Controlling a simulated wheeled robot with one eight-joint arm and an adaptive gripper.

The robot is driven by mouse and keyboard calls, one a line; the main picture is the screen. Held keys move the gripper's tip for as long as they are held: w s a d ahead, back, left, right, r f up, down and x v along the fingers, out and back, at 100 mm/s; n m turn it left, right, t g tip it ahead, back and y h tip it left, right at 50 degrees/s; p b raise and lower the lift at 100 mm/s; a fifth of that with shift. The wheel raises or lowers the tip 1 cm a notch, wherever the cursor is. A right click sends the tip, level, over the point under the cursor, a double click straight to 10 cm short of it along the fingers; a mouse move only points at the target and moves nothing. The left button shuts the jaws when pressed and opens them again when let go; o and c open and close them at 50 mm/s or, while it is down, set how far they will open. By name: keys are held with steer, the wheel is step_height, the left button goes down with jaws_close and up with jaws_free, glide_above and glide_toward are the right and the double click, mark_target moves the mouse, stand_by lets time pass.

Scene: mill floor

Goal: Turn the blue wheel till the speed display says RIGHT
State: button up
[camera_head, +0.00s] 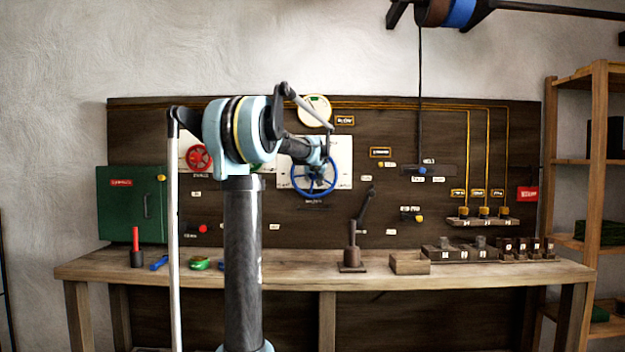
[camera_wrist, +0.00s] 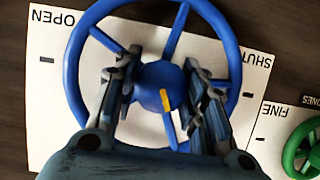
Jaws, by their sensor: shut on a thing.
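The blue wheel (camera_head: 333,187) stands on a white plate on the dark back panel. It fills the middle of the wrist view (camera_wrist: 238,75), with a yellow mark on its hub (camera_wrist: 165,100) and "OPEN" and "SHUT" printed upside down on the plate. My gripper (camera_head: 320,160) is at the wheel. In the wrist view its two fingers (camera_wrist: 160,68) lie on either side of the hub, between the spokes, shut on the wheel's middle.
A green wheel (camera_wrist: 303,150) on a "FINE" plate is close by in the wrist view. A red wheel (camera_head: 199,157) is left of my arm. A round dial (camera_head: 316,108) sits above. The bench (camera_head: 420,272) below holds a lever stand (camera_head: 352,255) and several blocks.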

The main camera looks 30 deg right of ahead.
steer(key=m+y, duration=0.1)
steer(key=m, duration=0.1)
steer(key=m+t+y, duration=0.1)
steer(key=m, duration=0.1)
steer(key=shift+t, duration=0.3)
steer(key=m+t+y, duration=0.1)
steer(key=m, duration=0.2)
steer(key=shift+t+y, duration=0.3)
steer(key=shift+t, duration=0.1)
steer(key=shift+a+m, duration=0.1)
steer(key=shift+m, duration=0.3)
steer(key=o, duration=1.1)
steer(key=shift+c, duration=0.2)
steer(key=v, duration=1.1)
steer(key=shift+s, duration=0.4)
